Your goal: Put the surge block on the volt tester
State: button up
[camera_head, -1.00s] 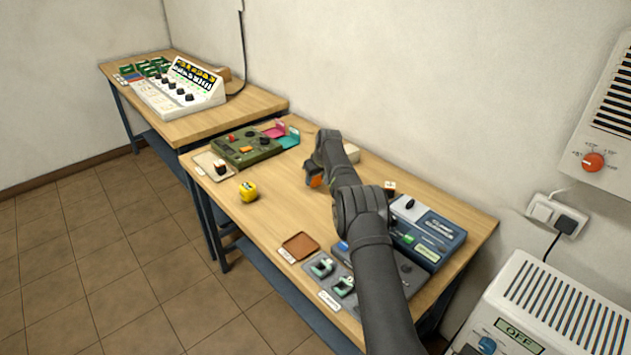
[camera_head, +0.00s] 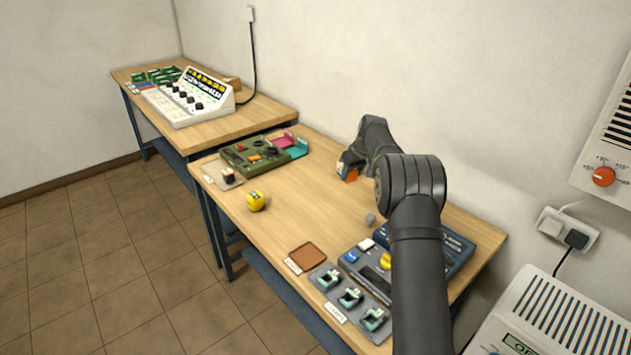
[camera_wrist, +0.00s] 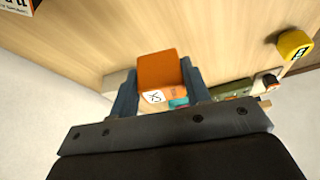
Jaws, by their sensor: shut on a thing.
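My gripper (camera_head: 346,167) is over the back part of the near table, close to the wall. It is shut on an orange block (camera_head: 352,176). In the wrist view the orange block (camera_wrist: 158,70) sits between the two fingers, with a white marked label on its near side; I cannot read a name on it. I cannot tell for sure which device is the volt tester. An olive green device (camera_head: 240,157) with knobs stands at the far end of the table. A blue device (camera_head: 458,245) stands at the right, partly hidden by my arm.
A yellow block (camera_head: 256,201) and a brown tray (camera_head: 307,255) are near the front edge. A small block (camera_head: 228,175) sits on a pale pad by the green device. A grey panel with switches (camera_head: 350,298) lies at the front right. The table's middle is clear.

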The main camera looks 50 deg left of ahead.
jog(key=s+a+r+n, duration=0.1)
jog(key=s+a+r, duration=0.3)
jog(key=s, duration=0.5)
jog(key=s+a+r+n, duration=0.1)
jog(key=s+a+r, duration=0.1)
jog(key=s+a, duration=0.5)
send_over(254, 195)
jog(key=d, duration=0.2)
jog(key=shift+g, duration=0.4)
notch_tip(254, 195, down, 7)
jog(key=shift+a+f, duration=0.1)
jog(key=shift+a, duration=0.05)
jog(key=shift+f, duration=1.95)
jog(key=shift+f, duration=0.1)
jog(key=o, duration=1)
jog(key=v, duration=1.2)
